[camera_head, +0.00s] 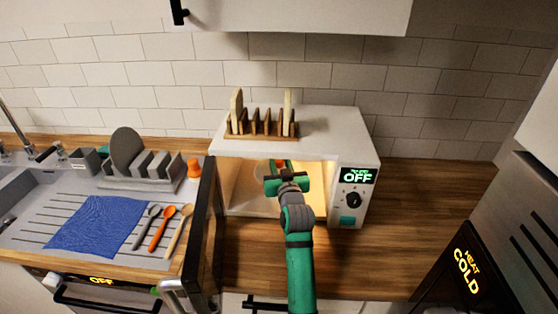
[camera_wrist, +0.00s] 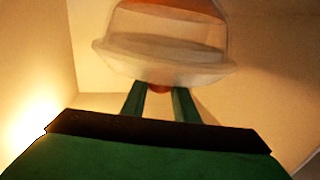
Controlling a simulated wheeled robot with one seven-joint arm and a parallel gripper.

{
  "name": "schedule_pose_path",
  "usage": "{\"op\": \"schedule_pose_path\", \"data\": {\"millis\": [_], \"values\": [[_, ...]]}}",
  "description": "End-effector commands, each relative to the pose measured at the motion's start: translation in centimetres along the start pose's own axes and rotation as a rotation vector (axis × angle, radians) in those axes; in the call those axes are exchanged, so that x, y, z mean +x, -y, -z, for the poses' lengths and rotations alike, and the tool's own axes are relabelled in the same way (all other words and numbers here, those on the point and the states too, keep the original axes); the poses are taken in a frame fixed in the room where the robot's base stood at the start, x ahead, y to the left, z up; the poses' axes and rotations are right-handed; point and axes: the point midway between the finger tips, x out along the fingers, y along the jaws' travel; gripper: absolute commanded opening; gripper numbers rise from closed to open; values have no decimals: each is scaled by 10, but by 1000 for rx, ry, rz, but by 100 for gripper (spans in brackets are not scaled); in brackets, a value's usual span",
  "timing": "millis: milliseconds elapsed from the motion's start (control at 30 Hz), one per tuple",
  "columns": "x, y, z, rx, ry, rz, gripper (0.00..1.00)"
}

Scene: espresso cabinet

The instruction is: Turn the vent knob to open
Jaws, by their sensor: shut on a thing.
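A clear domed cover (camera_head: 260,170) is inside the open, lit microwave (camera_head: 230,148), largely hidden behind my gripper in the head view. The wrist view shows the translucent cover (camera_wrist: 165,45) close up, with something orange showing at its far edge. A small orange-red knob (camera_wrist: 160,88), which looks like the vent knob, sits at the cover's near edge. My gripper (camera_head: 279,168) reaches through the microwave opening. In the wrist view my gripper's two green fingers (camera_wrist: 160,97) are at either side of the knob, shut on it. The knob's turn position cannot be read.
The microwave door (camera_head: 203,225) stands open at the left of the opening. The control panel (camera_head: 355,195) reads OFF, right of my arm. A wooden rack (camera_head: 262,132) stands on top. Spoons and a blue cloth (camera_head: 97,224) lie left. The counter (camera_head: 420,215) at right is clear.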

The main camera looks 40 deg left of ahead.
Motion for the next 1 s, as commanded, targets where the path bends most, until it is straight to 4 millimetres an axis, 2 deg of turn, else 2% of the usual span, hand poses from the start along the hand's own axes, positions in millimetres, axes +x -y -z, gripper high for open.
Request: {"op": "schedule_pose_path", "data": {"millis": [267, 1000], "values": [[0, 3, 0, -1, 0, -95, 4], [1, 3, 0, 0, 0, -498, 4]]}}
